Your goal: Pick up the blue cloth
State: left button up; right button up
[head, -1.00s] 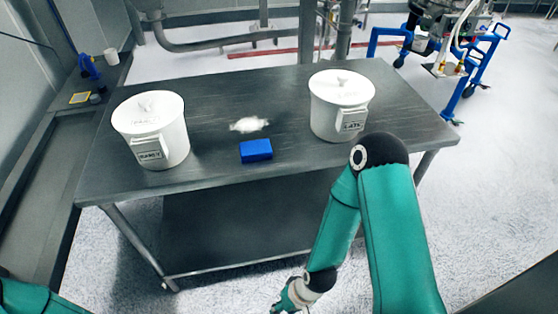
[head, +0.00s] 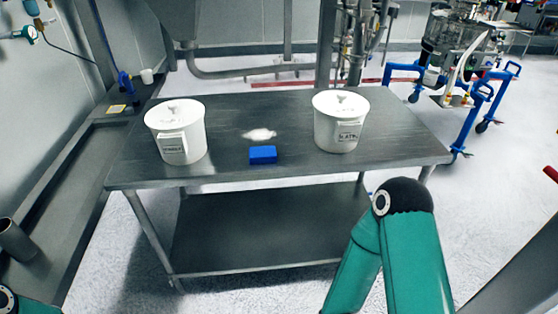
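The blue cloth (head: 263,155) lies folded in a small block near the front edge of the steel table (head: 230,176), between two white lidded buckets. A small pile of white powder (head: 260,134) lies just behind the cloth. Nothing touches the cloth. My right arm stands at the lower right, in front of the table, and its gripper is below the picture. Only a bit of my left arm shows at the lower left corner, and its gripper is out of view.
A white bucket (head: 177,140) stands left of the cloth and another white bucket (head: 338,130) stands right of it. A lower shelf (head: 270,225) sits under the table. A blue-framed machine (head: 460,80) stands at the back right.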

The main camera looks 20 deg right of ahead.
aim_at(260, 155)
jog(key=u, duration=0.15)
jog(key=i, duration=0.95)
jog(key=z, duration=0.05)
